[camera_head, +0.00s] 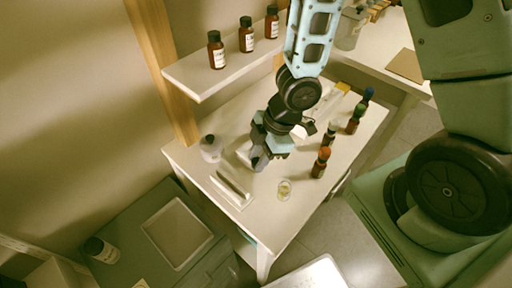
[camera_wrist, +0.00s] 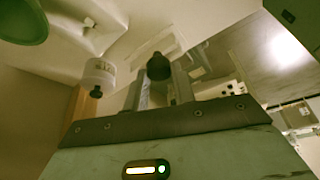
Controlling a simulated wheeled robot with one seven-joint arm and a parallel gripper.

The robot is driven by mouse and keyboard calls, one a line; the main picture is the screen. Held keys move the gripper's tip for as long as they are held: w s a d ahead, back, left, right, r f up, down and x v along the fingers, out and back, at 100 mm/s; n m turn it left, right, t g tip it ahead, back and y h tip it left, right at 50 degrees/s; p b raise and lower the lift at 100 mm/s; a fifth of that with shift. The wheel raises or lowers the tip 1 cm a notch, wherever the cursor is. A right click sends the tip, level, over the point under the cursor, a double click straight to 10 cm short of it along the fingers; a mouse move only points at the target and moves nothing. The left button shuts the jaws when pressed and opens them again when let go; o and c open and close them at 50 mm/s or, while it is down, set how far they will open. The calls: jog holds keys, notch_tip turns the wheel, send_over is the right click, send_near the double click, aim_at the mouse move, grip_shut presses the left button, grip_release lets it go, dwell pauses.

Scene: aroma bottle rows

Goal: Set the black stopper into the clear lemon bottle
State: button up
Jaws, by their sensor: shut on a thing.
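The clear lemon bottle (camera_head: 284,190) is a small glass vessel with a yellowish tint, on the white table near its front edge. My gripper (camera_head: 258,163) is above the table, to the left of and behind that bottle in the head view. In the wrist view my gripper (camera_wrist: 163,84) is shut on the black stopper (camera_wrist: 158,66), a dark rounded piece between the fingertips. The stopper is hidden by the fingers in the head view. I cannot make out the clear bottle in the wrist view.
Brown bottles with coloured caps, one orange-capped (camera_head: 321,162), line the table's right side. A pale dark-capped bottle (camera_head: 210,150) stands at left, also in the wrist view (camera_wrist: 99,72). A white slotted tray (camera_head: 232,190) lies nearby. A shelf (camera_head: 215,75) holds brown bottles.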

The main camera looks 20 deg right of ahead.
jog(key=s+a+p, duration=0.3)
jog(key=s+p, duration=0.6)
jog(key=p, duration=0.4)
jog(key=shift+r, duration=0.2)
